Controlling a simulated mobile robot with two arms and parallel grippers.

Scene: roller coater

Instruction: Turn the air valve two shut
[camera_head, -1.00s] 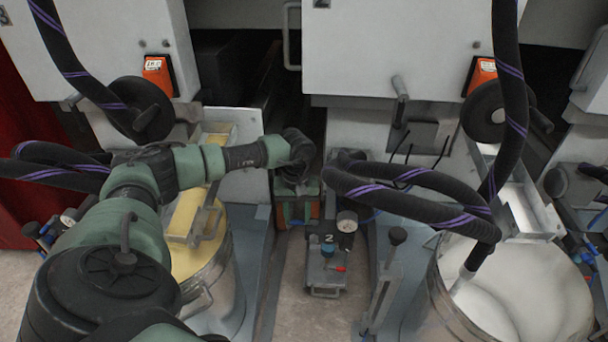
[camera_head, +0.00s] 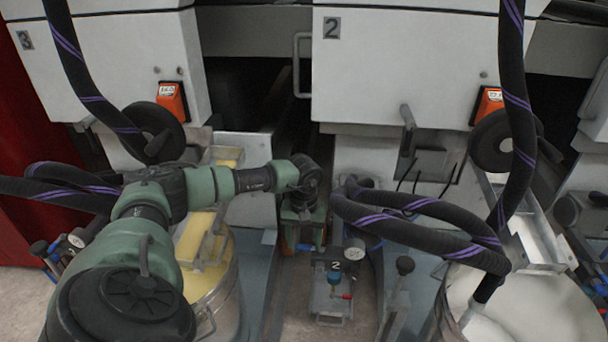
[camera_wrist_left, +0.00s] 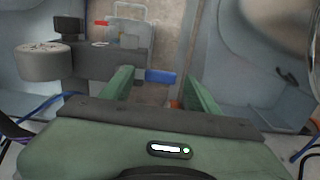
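The air unit marked 2 (camera_head: 335,265) stands low between the two machines. It has a round gauge (camera_head: 355,254), a blue-topped part (camera_head: 333,279) and a small red lever (camera_head: 346,297). My left gripper (camera_head: 304,246) points down just left of and behind it. In the left wrist view, the green fingers (camera_wrist_left: 156,78) are apart, with a blue handle (camera_wrist_left: 160,76) showing in the gap between their tips. The handle sticks out from a grey block (camera_wrist_left: 125,60); whether a finger touches it I cannot tell. My right gripper is not in view.
A pail of yellow paint (camera_head: 195,270) stands under my left arm, and a pail of white paint (camera_head: 530,310) at right. Thick black hoses with purple stripes (camera_head: 430,220) loop right of the gripper. Machine panels (camera_head: 400,70) close off the back.

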